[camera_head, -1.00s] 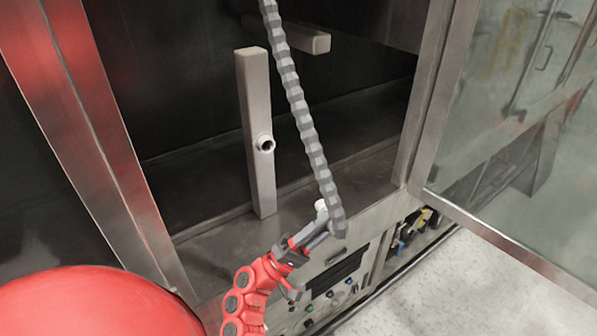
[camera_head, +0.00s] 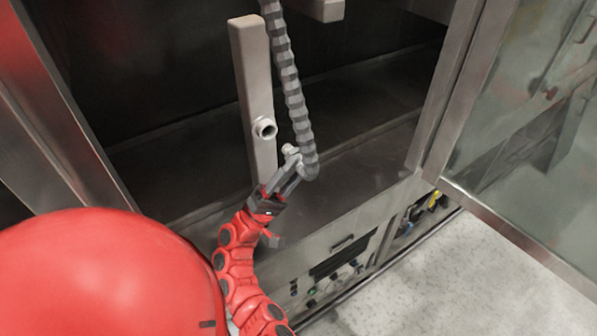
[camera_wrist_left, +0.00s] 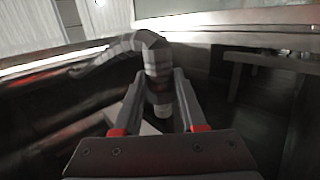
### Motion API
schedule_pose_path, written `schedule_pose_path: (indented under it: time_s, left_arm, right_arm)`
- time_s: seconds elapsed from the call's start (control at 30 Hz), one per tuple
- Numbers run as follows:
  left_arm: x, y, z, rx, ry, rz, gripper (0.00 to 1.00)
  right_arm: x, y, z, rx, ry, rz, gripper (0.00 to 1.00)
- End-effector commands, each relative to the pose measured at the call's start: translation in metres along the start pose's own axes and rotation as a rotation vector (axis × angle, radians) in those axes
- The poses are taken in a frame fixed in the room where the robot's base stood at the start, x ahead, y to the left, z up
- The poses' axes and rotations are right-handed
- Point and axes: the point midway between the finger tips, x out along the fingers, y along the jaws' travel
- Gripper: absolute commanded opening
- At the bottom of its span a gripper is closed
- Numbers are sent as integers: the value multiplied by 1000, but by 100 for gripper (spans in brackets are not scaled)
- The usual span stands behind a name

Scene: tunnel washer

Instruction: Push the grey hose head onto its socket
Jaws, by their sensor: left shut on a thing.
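The grey ribbed hose (camera_head: 292,92) hangs down from the top of the head view, and its lower end bends toward my left gripper (camera_head: 291,166). My left gripper is shut on the hose head (camera_head: 291,151), whose pale tip shows just beyond the fingers. In the left wrist view the hose head (camera_wrist_left: 161,109) sits between the two fingers, with the hose curving away to the left. The socket (camera_head: 265,128) is a round, open stub on the upright grey post (camera_head: 252,75). The hose head is apart from it, below and to its right. My right gripper is not in view.
The post stands in a dark steel washer chamber, with a metal ledge (camera_head: 340,180) in front. A glass door (camera_head: 510,130) stands open at the right. A control panel (camera_head: 335,266) is below the ledge. Another grey bar (camera_head: 327,9) is at the top.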

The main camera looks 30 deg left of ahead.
Motion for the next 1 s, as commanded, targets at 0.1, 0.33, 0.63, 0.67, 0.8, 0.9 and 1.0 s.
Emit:
schedule_pose_path:
  time_s: [0.1, 0.33, 0.63, 0.67, 0.8, 0.9, 1.0]
  left_arm:
    - [0, 1, -7, 2, -2, -1, 0]
    - [-2, 0, -19, -1, -1, -1, 0]
    - [-4, -1, -36, 3, -2, -1, 0]
    - [-5, -2, -37, 2, -2, -1, 0]
    - [-6, -2, -45, 2, 0, -1, 0]
    - [-6, -2, -49, 1, 0, -1, 0]
    - [-6, -1, -53, 1, 0, -1, 0]
  right_arm:
    - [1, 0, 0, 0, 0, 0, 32]
    - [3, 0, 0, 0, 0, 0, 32]
    - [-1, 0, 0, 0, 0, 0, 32]
    - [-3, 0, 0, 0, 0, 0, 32]
    - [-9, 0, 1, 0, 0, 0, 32]
    - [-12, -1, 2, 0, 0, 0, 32]
    - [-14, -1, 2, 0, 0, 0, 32]
